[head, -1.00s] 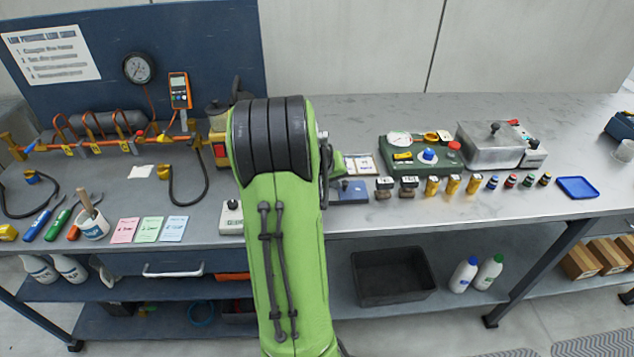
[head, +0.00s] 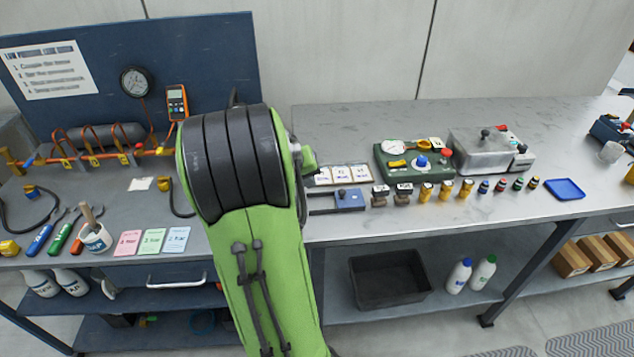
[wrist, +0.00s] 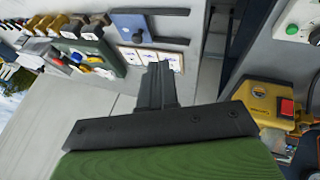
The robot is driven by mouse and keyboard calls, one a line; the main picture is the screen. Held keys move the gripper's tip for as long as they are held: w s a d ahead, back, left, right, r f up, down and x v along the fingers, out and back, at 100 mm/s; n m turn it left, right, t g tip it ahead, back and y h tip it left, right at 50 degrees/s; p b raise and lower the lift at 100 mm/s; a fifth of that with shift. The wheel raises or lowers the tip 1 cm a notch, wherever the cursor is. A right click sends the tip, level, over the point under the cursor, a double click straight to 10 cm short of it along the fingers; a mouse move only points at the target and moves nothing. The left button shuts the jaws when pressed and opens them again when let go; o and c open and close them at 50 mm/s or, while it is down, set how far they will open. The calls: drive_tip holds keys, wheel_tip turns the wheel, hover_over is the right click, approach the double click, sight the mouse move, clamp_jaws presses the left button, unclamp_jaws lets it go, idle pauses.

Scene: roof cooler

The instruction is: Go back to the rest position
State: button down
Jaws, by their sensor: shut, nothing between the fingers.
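My gripper (wrist: 158,88) shows in the wrist view as dark fingers closed together, with nothing between them. It is above the bench, close to the white cards and the blue block in that view. In the head view my green and black arm hides the gripper and part of the bench behind it. The white cards (head: 343,175) and the blue block (head: 349,199) lie just right of my arm in the head view.
The pipe rig (head: 90,158) and gauge (head: 135,82) stand left of my arm. Right of it are a green control box (head: 395,172), a metal box (head: 485,152), several small fittings and a blue tray (head: 565,189). The rear right of the bench (head: 350,120) is clear.

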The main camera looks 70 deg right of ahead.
drive_tip(key=shift+w+a+r, duration=0.3)
drive_tip(key=shift+a+r, duration=0.2)
drive_tip(key=shift+w, duration=0.1)
drive_tip(key=w+a+r+n+t+y+p, duration=0.15)
drive_tip(key=w+a+r, duration=0.25)
drive_tip(key=a, duration=0.5)
drive_tip(key=w+a+r+n+t+y+p, duration=0.1)
drive_tip(key=w+a+r+n+t, duration=0.25)
drive_tip(key=a, duration=0.55)
drive_tip(key=s+a+r+n+t+y+p, duration=0.1)
drive_tip(key=s+a+n+y, duration=0.1)
drive_tip(key=a, duration=0.8)
drive_tip(key=s+a+r+n+t+y+p, duration=0.1)
drive_tip(key=s+a+n, duration=0.3)
drive_tip(key=a, duration=0.7)
drive_tip(key=shift+s+r+n+y, duration=0.4)
drive_tip(key=shift+s+r+y, duration=0.1)
drive_tip(key=shift+s+y, duration=0.05)
